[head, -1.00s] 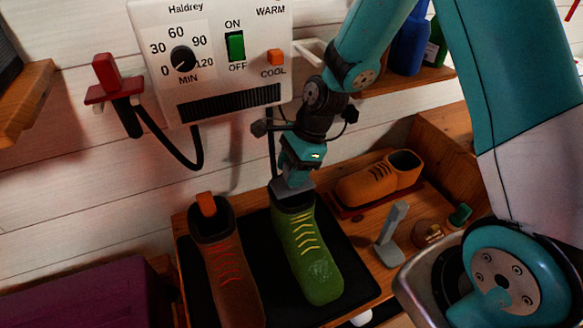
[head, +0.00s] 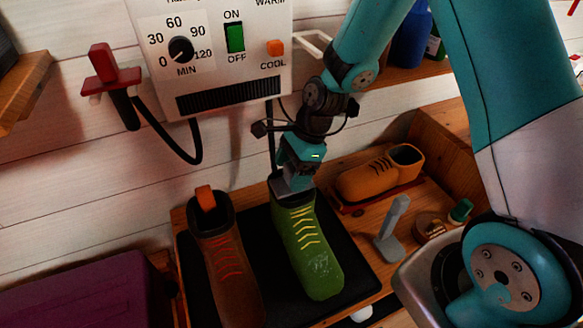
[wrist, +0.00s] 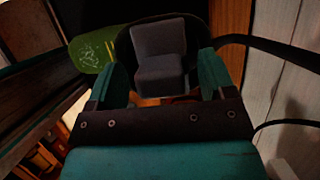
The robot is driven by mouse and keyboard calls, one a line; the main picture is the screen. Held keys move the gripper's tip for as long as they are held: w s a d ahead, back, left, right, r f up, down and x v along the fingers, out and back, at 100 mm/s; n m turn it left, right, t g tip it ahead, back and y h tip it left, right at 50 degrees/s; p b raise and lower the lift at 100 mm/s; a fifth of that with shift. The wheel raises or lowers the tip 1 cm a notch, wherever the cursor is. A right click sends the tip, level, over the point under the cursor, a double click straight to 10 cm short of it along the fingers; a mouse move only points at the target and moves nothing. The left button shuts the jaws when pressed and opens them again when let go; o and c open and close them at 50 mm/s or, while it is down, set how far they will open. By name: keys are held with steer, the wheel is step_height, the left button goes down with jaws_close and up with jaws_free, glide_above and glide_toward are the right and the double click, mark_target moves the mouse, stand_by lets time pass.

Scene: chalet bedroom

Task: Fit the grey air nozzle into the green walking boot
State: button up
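The green walking boot (head: 312,250) stands on a black mat (head: 262,235), its dark collar up and its toe towards me. The grey air nozzle (head: 292,184) is at the boot's collar, just below my gripper (head: 298,172). In the wrist view the grey nozzle (wrist: 161,58) sits within the dark ring of the boot's opening, and the green toe (wrist: 100,48) shows at the upper left. My gripper's two teal fingers (wrist: 163,75) stand apart on either side of the nozzle, with dark gaps between. How deep the nozzle sits is hidden.
A brown boot (head: 228,262) stands left of the green one. The dryer box (head: 210,60) hangs on the wall above. An orange shoe (head: 375,178), a grey stand (head: 392,232) and small tins (head: 430,226) are to the right. A dark hose runs beside my gripper.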

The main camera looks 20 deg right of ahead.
steer(key=v, duration=1.7)
steer(key=shift+d+r+p, duration=0.15)
steer(key=shift+p, duration=0.25)
steer(key=s+a+r+n, duration=0.2)
steer(key=s+a+n, duration=0.3)
steer(key=s+n, duration=0.5)
steer(key=s+a+r+n, duration=0.3)
steer(key=s+a+n, duration=0.3)
steer(key=s+n, duration=0.4)
steer(key=shift+r+n, duration=0.3)
steer(key=shift+n, duration=2.3)
steer(key=shift+a, duration=0.15)
